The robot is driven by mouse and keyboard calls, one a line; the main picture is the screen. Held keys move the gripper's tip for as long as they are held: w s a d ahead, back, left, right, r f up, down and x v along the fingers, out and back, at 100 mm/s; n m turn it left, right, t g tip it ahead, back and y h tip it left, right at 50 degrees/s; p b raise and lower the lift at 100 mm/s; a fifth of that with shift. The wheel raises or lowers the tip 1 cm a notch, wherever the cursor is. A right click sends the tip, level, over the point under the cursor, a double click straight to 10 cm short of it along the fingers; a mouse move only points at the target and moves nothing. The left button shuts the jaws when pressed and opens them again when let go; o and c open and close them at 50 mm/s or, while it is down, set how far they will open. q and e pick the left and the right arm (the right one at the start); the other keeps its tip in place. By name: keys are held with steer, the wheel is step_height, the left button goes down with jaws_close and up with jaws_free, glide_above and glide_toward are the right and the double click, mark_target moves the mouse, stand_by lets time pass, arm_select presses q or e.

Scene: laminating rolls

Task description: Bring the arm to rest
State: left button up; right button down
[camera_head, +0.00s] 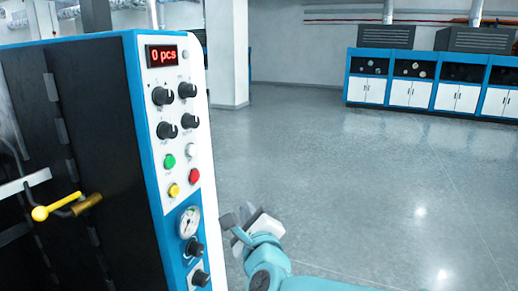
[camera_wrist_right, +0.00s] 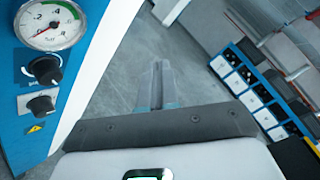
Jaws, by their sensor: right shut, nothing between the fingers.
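My right arm (camera_head: 270,262) comes in at the bottom of the head view. Its gripper (camera_head: 240,226) is beside the right edge of the machine's control panel (camera_head: 178,130), low down near the gauge. In the right wrist view the two fingers (camera_wrist_right: 157,84) lie together, shut with nothing between them, pointing over bare floor. The panel's gauge (camera_wrist_right: 52,24) and black knobs (camera_wrist_right: 44,69) are to their left. The left gripper is not in view.
The machine has a dark door with a yellow-knobbed lever (camera_head: 42,212). Open grey floor (camera_head: 350,180) lies to the right. Blue and white cabinets (camera_head: 410,85) stand along the far wall, and a white column (camera_head: 228,55) stands behind the machine.

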steer(key=w+d+f+g+h+p, duration=0.1)
steer(key=d+f+g+h, duration=0.1)
steer(key=d+f, duration=0.6)
steer(key=w+d+f+g+h, duration=0.15)
steer(key=d+f, duration=0.25)
steer(key=f, duration=0.8)
steer(key=s+d+f+n+g, duration=0.25)
steer(key=s+d+f, duration=0.2)
steer(key=f, duration=0.45)
steer(key=s+d+f+n+g, duration=0.1)
steer(key=s+d+f+g, duration=0.2)
steer(key=s+f, duration=0.35)
steer(key=s+d+f+n+g+p, duration=0.1)
steer(key=s+f+n+g, duration=0.3)
steer(key=s+f, duration=0.5)
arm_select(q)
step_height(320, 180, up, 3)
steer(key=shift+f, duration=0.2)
arm_select(e)
steer(key=s+a+f+n+g+y, duration=0.1)
steer(key=s+n, duration=0.5)
steer(key=s, duration=0.1)
steer(key=s+a+n+g+y, duration=0.1)
steer(key=s+a+n+g, duration=0.1)
steer(key=s+n, duration=0.4)
steer(key=shift+s+a+f+n+g+y, duration=0.2)
steer(key=shift+s+f+n+g+y, duration=0.15)
steer(key=shift+n, duration=0.4)
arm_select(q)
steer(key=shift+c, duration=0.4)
